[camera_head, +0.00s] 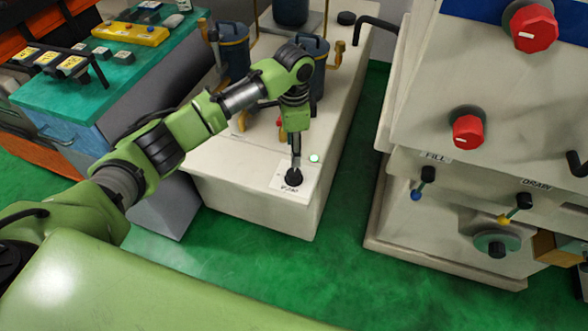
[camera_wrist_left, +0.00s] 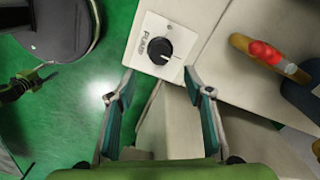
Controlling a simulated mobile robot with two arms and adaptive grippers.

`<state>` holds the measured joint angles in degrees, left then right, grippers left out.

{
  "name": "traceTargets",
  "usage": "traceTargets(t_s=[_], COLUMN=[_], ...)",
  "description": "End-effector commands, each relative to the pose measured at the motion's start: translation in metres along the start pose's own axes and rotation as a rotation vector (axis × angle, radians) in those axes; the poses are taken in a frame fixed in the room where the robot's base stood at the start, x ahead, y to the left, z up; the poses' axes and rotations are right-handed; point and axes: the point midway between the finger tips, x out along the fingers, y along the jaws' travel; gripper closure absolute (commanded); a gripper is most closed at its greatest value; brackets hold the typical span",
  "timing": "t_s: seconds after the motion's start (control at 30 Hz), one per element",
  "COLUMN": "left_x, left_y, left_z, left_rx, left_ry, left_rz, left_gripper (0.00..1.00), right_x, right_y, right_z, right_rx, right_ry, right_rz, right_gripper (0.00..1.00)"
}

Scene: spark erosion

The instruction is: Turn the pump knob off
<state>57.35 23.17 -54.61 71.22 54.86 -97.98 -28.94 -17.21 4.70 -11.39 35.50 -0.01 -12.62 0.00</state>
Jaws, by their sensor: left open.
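The pump knob is a round black knob (camera_head: 293,178) on a white plate marked PUMP, on the front end of a long cream cabinet. In the left wrist view the knob (camera_wrist_left: 158,50) shows fully, with a white pointer mark on its lower right side. My left gripper (camera_head: 296,158) points down just above the knob and partly overlaps it in the head view. In the left wrist view the open fingers (camera_wrist_left: 160,82) are spread, with the knob beyond the tips, roughly centred between them. Nothing is between the fingers. My right gripper is not in view.
Dark canisters (camera_head: 314,66) with yellow-brown and red-handled fittings stand farther back on the cabinet. A cream machine with red knobs (camera_head: 468,129) stands at right. Green floor (camera_head: 340,215) lies open between them.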

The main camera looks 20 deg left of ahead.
Motion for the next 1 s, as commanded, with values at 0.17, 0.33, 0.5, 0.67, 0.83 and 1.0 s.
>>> traceTargets(t_s=[0.17, 0.33, 0.5, 0.67, 0.83, 1.0], left_x=[0.041, 0.073, 0.093, 0.101, 0.102, 0.101], left_y=[0.001, 0.001, 0.000, 0.000, 0.000, 0.000], left_z=[0.000, 0.000, 0.000, 0.000, 0.000, 0.000], left_rx=[-0.001, -0.001, 0.000, 0.001, 0.001, 0.000], left_ry=[-0.003, -0.003, -0.001, 0.000, 0.000, 0.000], left_rz=[0.003, 0.002, 0.000, -0.002, -0.002, -0.001], left_gripper=[0.53, 0.53, 0.53, 0.53, 0.53, 0.77], right_x=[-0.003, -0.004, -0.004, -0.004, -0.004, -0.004], right_y=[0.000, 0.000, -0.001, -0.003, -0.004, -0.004], right_z=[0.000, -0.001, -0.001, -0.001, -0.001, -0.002], right_rx=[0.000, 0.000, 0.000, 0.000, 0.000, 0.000], right_ry=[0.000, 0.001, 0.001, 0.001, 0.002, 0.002], right_rz=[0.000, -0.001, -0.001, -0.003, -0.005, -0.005], right_gripper=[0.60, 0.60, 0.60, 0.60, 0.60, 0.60])
